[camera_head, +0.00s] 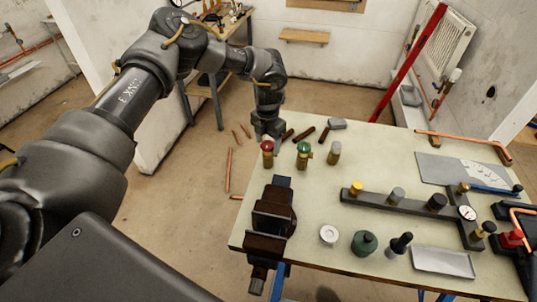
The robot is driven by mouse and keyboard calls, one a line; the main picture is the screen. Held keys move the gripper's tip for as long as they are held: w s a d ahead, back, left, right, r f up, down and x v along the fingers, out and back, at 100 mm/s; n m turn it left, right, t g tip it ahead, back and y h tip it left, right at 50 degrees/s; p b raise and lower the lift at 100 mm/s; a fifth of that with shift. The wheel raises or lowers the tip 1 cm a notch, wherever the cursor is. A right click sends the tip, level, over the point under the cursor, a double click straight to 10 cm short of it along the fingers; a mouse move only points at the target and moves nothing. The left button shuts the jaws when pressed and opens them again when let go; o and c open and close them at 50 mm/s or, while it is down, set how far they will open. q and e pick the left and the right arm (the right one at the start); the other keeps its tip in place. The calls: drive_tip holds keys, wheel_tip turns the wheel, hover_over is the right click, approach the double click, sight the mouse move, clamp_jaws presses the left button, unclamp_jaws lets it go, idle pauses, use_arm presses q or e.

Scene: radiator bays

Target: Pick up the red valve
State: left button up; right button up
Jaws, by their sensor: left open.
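The red valve (267,158), a small upright brass-coloured body with a dark red cap, stands at the far left corner of the workbench. My left gripper (268,136) points down at the bench's far left edge, just above and behind the red valve in the picture. It is open, and nothing shows between its fingers. I cannot tell whether it touches the valve. A green-capped valve (303,158) and a grey-capped one (334,154) stand in a row to the right of the red one. My right gripper is not in view.
A dark vise (273,212) sits on the bench's left edge, nearer me. A dark manifold bar (410,206) with several fittings lies across the middle. Brown pipe pieces (304,134) and a grey block (337,124) lie at the far edge. A green round container (364,243) stands in front.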

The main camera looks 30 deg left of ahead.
use_arm(q)
drive_tip(key=shift+r, duration=0.1)
drive_tip(key=c, duration=1)
drive_tip(key=shift+r+p, duration=1.3)
drive_tip(key=shift+r, duration=0.2)
drive_tip(key=shift+c, duration=0.2)
drive_tip(key=shift+r, duration=0.1)
drive_tip(key=shift+r+p, duration=1.8)
drive_tip(key=shift+r, duration=0.35)
drive_tip(key=shift+f, duration=0.1)
